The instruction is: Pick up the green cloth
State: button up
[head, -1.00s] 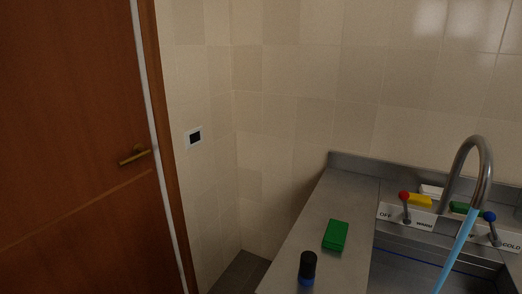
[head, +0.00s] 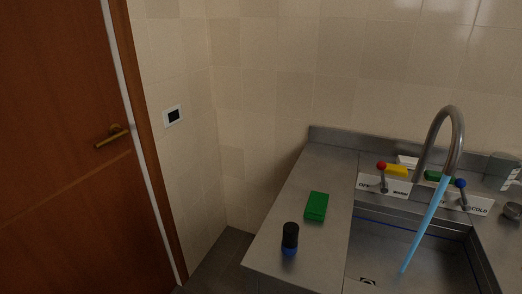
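A green block-like item (head: 316,206), perhaps the folded green cloth, lies on the bare steel counter left of the sink. A second, smaller green item (head: 438,177) lies behind the tap, partly hidden by the spout and lever. I cannot tell for certain which one is the cloth. My gripper is not in view.
A black and blue cylinder (head: 290,240) stands near the counter's (head: 327,162) front left. The sink (head: 390,262) has a curved tap (head: 441,112) with blue water running. Red (head: 382,168) and blue (head: 461,184) knobbed levers flank it. Yellow (head: 396,171) and white (head: 407,161) items lie behind.

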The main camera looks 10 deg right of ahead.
aim_at(315, 209)
jog(key=i+j, duration=0.25)
jog(key=i, duration=0.25)
jog(key=i+j, duration=0.25)
jog(key=i, duration=0.25)
